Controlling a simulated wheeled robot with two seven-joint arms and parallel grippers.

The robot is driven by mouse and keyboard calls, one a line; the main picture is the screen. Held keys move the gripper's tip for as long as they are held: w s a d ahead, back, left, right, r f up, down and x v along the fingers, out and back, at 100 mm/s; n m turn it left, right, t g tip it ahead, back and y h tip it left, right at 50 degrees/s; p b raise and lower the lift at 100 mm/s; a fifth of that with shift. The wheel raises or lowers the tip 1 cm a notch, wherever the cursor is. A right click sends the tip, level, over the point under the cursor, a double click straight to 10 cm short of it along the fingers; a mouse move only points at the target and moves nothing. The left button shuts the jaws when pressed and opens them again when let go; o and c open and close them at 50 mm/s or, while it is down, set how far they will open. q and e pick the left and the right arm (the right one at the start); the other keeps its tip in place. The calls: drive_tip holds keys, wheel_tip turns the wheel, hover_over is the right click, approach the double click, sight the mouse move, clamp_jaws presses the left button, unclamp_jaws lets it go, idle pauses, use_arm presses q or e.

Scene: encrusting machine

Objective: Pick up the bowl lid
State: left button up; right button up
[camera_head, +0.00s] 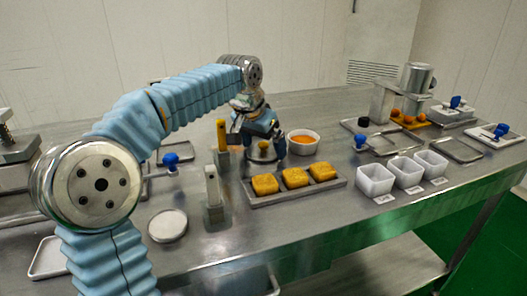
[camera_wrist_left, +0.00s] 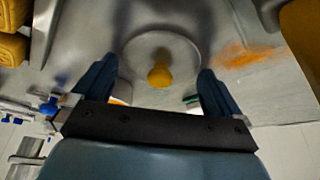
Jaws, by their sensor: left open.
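The bowl lid (camera_wrist_left: 143,46) is a round grey disc with an orange-yellow knob (camera_wrist_left: 160,75). It lies flat on the steel table in the wrist view. In the head view the lid (camera_head: 264,156) is partly hidden by my left gripper (camera_head: 263,141). My left gripper is open, with its two blue fingers apart on either side of the knob in the wrist view (camera_wrist_left: 157,88). I cannot tell whether a finger touches the lid. A white bowl (camera_head: 303,148) with orange filling stands just right of the gripper. My right gripper is not in view.
A tray (camera_head: 331,186) with three yellow blocks lies in front of the lid. Three white containers (camera_head: 375,181) stand to the right. A metal upright (camera_head: 214,200) and a yellow-topped post (camera_head: 222,140) stand close to the left. A round dish (camera_head: 168,226) lies front left.

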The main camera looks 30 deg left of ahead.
use_arm(q)
drive_tip(key=shift+c, duration=0.2)
drive_tip(key=c, duration=0.7)
drive_tip(key=shift+r, duration=0.1)
